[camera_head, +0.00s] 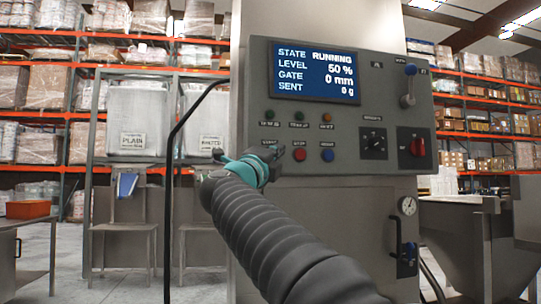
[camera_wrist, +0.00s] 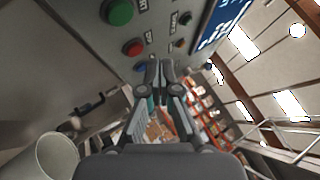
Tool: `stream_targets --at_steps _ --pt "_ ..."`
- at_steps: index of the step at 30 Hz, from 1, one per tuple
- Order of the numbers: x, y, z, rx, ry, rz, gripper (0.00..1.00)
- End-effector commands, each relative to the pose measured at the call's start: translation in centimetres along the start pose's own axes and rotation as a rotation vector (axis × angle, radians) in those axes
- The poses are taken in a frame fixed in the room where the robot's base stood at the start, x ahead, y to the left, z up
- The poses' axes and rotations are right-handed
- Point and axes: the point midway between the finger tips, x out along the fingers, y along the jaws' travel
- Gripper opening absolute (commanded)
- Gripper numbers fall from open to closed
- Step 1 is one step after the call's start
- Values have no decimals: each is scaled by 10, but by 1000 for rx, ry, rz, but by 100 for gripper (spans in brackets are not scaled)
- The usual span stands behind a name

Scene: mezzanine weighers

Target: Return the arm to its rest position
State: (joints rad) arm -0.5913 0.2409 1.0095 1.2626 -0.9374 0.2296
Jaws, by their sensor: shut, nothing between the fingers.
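My arm (camera_head: 270,225) reaches up from the bottom right in the head view, its gripper (camera_head: 274,152) close in front of the left part of a grey control panel (camera_head: 345,140). The gripper covers the lower left button. In the wrist view my gripper (camera_wrist: 156,72) is shut and empty, its two fingertips together just short of the panel face. A green button (camera_wrist: 119,12), a red button (camera_wrist: 132,47) and a blue button (camera_wrist: 140,67) show there. Whether the fingers touch the panel I cannot tell.
The panel's screen (camera_head: 316,73) reads RUNNING, level 50 %, gate 0 mm, sent 0 g. A lever (camera_head: 409,88) and a red switch (camera_head: 417,147) are at its right. A black bent rail (camera_head: 172,190) stands left of the arm. A hopper (camera_head: 470,240) stands right.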

Motion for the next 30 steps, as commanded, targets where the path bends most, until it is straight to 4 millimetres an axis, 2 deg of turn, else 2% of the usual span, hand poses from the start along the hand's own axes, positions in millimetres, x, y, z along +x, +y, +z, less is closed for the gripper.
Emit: stream_targets --at_steps 11,14,16,17,20,21,23,26,29,30 --pt "0 1 2 -8 -11 3 0" --pt "-1 2 17 -29 -77 8 0" --pt "-4 8 38 -75 -169 8 0" --pt "-7 16 49 -108 -220 13 0" --pt "-29 61 88 -256 -422 44 0" --pt "-41 79 100 -319 -507 58 0" --pt "-63 104 113 -414 -633 81 0" --pt "-102 145 114 -578 -830 130 0" --pt "-143 186 92 -745 -1016 198 0" --pt "-159 201 78 -810 -1083 229 0"
